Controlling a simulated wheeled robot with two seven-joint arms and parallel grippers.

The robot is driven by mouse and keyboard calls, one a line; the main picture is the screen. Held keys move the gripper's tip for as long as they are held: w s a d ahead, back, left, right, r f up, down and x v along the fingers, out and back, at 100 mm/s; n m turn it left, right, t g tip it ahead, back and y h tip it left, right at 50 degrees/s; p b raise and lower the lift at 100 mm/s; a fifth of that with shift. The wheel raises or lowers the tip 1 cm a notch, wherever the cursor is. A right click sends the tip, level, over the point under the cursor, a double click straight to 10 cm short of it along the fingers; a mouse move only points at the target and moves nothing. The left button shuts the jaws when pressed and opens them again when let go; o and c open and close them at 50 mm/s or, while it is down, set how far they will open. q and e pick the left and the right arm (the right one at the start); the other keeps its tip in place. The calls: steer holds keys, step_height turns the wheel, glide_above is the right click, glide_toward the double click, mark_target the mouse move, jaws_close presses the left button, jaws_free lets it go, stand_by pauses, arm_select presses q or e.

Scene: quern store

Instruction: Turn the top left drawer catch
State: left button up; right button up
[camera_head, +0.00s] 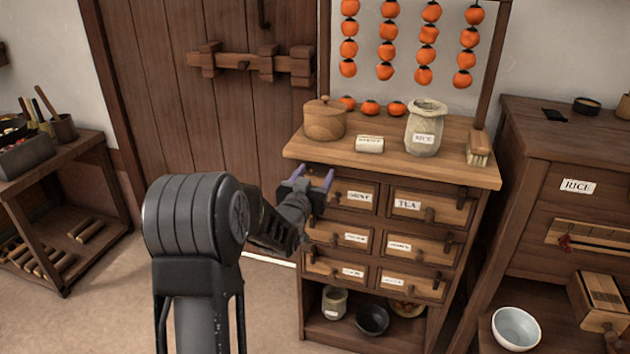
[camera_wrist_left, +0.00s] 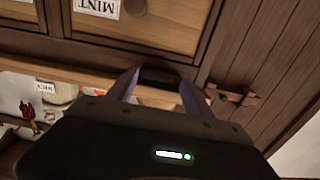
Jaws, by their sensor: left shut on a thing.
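The top left drawer (camera_head: 364,194) has a MINT label and a dark knob, and sits under the top of the small wooden cabinet. The wrist view is upside down and shows this drawer (camera_wrist_left: 170,28) at its top. My left gripper (camera_head: 314,178) is at the drawer's upper left corner, its fingers a little apart. In the wrist view, a dark bar-like catch (camera_wrist_left: 160,76) lies between the fingertips (camera_wrist_left: 160,86), on the frame above the drawer. The fingers hide most of it in the head view. The drawer looks closed. My right gripper is out of view.
Persimmons hang above. A larger chest (camera_head: 560,130) stands at right, a low rack (camera_head: 62,180) at left. Floor at left is open.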

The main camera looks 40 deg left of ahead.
arm_select(q)
steer(key=o, duration=1.4)
steer(key=shift+c, duration=0.2)
steer(key=v, duration=0.7)
steer(key=shift+s+d, duration=0.15)
steer(key=shift+s, duration=0.25)
